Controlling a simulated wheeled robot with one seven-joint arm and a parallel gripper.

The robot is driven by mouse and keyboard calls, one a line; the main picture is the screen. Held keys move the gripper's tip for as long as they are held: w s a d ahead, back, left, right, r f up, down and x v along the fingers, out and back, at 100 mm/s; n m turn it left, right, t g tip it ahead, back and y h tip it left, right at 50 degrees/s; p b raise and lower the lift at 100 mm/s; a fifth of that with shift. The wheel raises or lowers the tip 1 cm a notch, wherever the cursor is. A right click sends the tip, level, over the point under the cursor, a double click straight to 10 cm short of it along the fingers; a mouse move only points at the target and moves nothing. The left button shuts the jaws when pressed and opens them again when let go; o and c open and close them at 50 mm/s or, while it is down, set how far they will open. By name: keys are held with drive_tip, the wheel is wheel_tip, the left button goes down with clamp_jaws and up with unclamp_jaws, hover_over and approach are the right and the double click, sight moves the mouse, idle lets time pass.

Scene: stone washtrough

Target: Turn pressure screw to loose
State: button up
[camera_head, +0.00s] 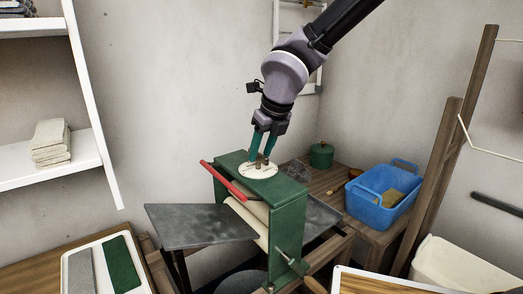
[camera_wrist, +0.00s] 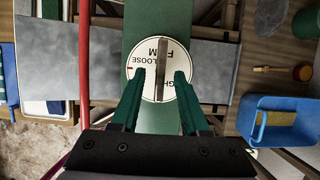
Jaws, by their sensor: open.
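The pressure screw is a round cream dial (camera_head: 251,173) with a raised bar across it, on top of the green wringer frame (camera_head: 287,203). In the wrist view the dial (camera_wrist: 148,91) shows upside-down lettering: LOOSE at left, a word partly covered by the bar in the middle, and a partly hidden word at right. A small red mark is at its left edge. The bar (camera_wrist: 162,62) runs up and down the picture. My gripper (camera_head: 261,160) is open over the dial, its green fingers on either side of the bar, with gaps showing in the wrist view (camera_wrist: 159,74).
A red lever (camera_head: 222,178) crosses the wringer's left side, above cream rollers (camera_head: 246,222). A grey board (camera_head: 190,226) extends left. A blue basin (camera_head: 378,197) and a green lidded pot (camera_head: 321,154) stand on the wooden bench at right.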

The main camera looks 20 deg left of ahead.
clamp_jaws()
drive_tip(key=shift+s+m, duration=0.1)
drive_tip(key=shift+m, duration=0.2)
